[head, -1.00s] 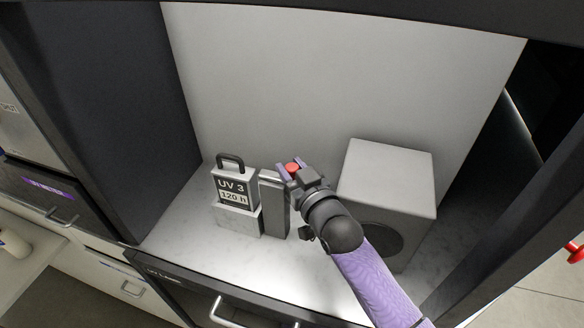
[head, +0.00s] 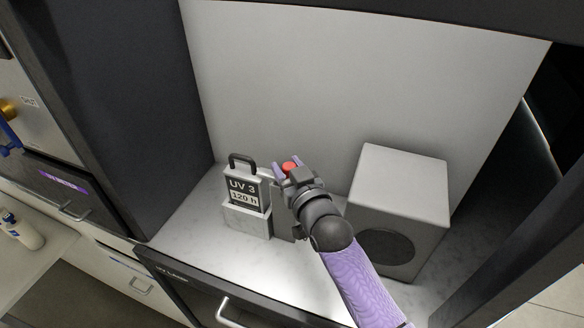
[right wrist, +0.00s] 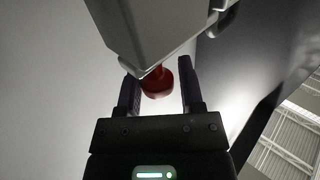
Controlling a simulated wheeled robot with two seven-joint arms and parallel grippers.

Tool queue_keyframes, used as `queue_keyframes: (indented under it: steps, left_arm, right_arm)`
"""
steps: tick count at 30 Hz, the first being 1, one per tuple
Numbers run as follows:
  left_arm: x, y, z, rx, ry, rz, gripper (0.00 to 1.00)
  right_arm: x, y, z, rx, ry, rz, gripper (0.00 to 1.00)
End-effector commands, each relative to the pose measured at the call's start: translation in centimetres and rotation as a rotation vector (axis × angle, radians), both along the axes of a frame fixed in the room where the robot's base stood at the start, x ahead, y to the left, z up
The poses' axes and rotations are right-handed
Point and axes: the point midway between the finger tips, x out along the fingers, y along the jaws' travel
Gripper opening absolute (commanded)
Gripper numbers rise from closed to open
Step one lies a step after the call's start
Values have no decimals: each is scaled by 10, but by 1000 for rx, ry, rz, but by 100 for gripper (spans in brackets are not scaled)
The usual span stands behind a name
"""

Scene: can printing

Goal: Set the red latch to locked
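The red latch (head: 289,166) shows as a small red knob at the top of a grey upright block (head: 281,222) in the white booth. My right gripper (head: 287,164) is at the knob, its purple fingers on either side of it. In the right wrist view the red latch (right wrist: 158,83) lies between the two spread fingers of the right gripper (right wrist: 160,95), with a gap on each side. The latch's base is partly hidden by the grey housing (right wrist: 150,30). My left gripper is not in view.
A UV 3 cartridge (head: 244,187) with a black handle stands on a pale block (head: 246,222) just left of the grey block. A white box (head: 400,190) with a dark round opening stands close on the right. The back wall (head: 350,80) is bare.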

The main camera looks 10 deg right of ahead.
Motion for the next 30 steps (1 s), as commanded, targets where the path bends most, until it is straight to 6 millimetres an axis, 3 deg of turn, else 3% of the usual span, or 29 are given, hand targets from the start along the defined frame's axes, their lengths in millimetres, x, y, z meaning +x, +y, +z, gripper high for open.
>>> queue_keyframes:
  steps: [1, 3, 13, 24, 30]
  left_arm:
    - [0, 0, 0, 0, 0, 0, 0]
    - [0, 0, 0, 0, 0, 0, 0]
    - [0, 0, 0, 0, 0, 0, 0]
    - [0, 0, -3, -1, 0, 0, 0]
    - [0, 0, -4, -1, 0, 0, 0]
  right_arm:
    - [0, 0, 0, 0, -1, 0, 60]
    - [0, 0, 0, 0, -1, 0, 73]
    - [-5, -2, 0, 0, -1, -1, 73]
    - [-80, -16, -1, 0, 1, 0, 73]
    - [-98, -19, 0, 0, -1, 1, 73]
